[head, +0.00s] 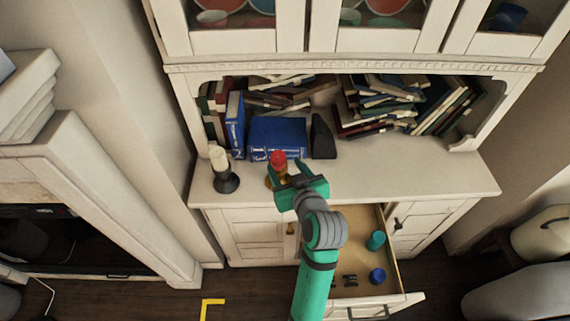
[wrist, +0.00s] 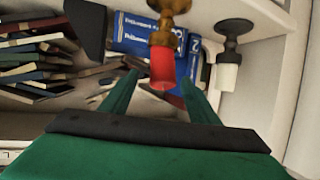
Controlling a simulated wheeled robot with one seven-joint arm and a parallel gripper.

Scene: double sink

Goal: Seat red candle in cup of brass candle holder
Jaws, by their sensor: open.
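The red candle (head: 277,158) stands over the brass candle holder (head: 269,181) on the cabinet counter. In the wrist view, which is upside down, the red candle (wrist: 163,68) meets the cup of the brass holder (wrist: 167,28) and lines up with it. How deep it sits in the cup cannot be told. My gripper (head: 290,178) is at the candle and partly hides the holder in the head view. In the wrist view my gripper (wrist: 161,80) is open, one finger on each side of the candle, with visible gaps.
A black holder (head: 227,184) with a white candle (head: 218,158) stands to the left. Blue books (head: 276,135) and a black bookend (head: 322,138) are behind. An open drawer (head: 350,257) below holds a teal cup (head: 376,240) and a blue item (head: 377,275). The counter's right side is clear.

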